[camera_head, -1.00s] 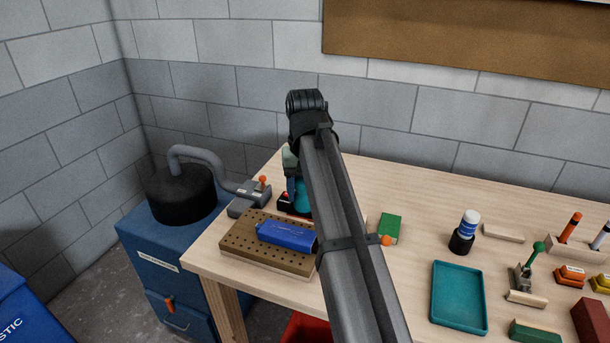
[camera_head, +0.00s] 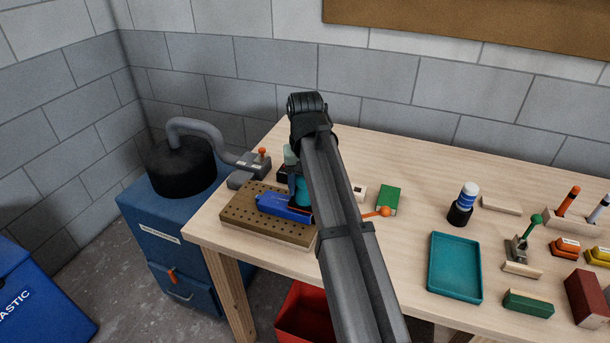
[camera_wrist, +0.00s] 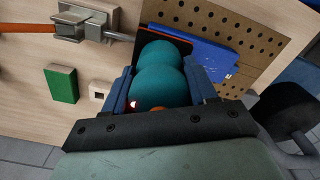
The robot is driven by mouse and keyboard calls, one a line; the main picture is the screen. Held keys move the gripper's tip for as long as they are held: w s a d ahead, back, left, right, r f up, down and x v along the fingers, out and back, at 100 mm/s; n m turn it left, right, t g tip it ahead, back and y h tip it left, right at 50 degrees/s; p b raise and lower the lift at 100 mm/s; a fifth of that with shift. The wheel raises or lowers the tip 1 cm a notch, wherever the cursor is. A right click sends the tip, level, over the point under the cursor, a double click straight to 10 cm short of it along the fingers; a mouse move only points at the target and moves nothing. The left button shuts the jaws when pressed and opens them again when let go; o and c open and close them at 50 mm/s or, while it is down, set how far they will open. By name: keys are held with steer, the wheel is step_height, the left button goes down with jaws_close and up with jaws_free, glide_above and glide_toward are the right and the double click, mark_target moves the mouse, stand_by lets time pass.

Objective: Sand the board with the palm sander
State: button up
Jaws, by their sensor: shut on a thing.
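The palm sander has a round teal body (camera_wrist: 158,75) and a dark pad with an orange edge; part of it shows in the head view (camera_head: 302,191). My gripper (camera_wrist: 162,88) is shut on the sander, a blue finger on each side of the body. In the head view my gripper (camera_head: 296,178) is partly hidden by my arm. The blue board (camera_head: 272,205) lies on a brown perforated bench plate (camera_head: 240,212). The sander's pad is over the board's right part; whether it touches is hard to tell. The board also shows in the wrist view (camera_wrist: 205,58).
A clamp (camera_wrist: 82,24) with an orange handle grips near the plate. A green block (camera_head: 389,199) and teal tray (camera_head: 455,267) lie right. A red bin (camera_head: 302,315) is below.

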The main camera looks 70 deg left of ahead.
steer(key=shift+f, duration=0.8)
steer(key=shift+s+a, duration=0.6)
steer(key=shift+a, duration=0.05)
steer(key=shift+c, duration=0.4)
steer(key=shift+s+a, duration=2.9)
steer(key=shift+a, duration=0.05)
steer(key=shift+w+d, duration=3.35)
steer(key=shift+d, duration=0.2)
steer(key=shift+w+d+r, duration=0.1)
steer(key=shift+w, duration=0.1)
steer(key=shift+r, duration=4)
